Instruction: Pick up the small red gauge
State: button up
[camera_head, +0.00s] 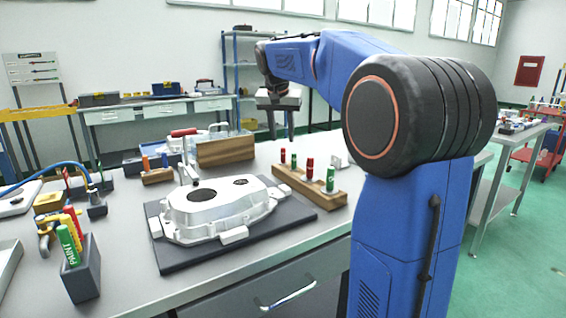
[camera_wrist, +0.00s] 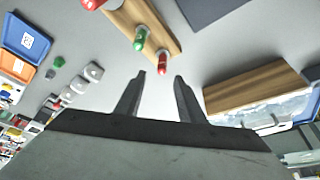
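The small red gauge (camera_head: 283,156) stands upright at the far left end of a wooden block (camera_head: 316,196) on the bench. In the wrist view the small red gauge (camera_wrist: 162,62) shows just beyond and between the fingertips. My gripper (camera_head: 289,132) is above that end of the block, pointing down. In the wrist view my gripper (camera_wrist: 159,75) has its two fingers apart with nothing between them. A small green gauge (camera_head: 294,160) stands beside the small red one. A larger red gauge (camera_head: 310,169) and a larger green gauge (camera_head: 330,181) stand further along the block.
A silver casting (camera_head: 218,208) lies on a dark mat (camera_head: 190,262) left of the block. A wooden box (camera_head: 225,151) stands behind it. A dark holder (camera_head: 82,278) with a green marker is at the front left. Small metal pieces (camera_wrist: 92,72) lie near the block.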

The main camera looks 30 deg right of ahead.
aim_at(283, 149)
jog(key=shift+x, duration=3.45)
jog(key=shift+w+a, duration=0.1)
jog(key=shift+w, duration=0.05)
grip_shut()
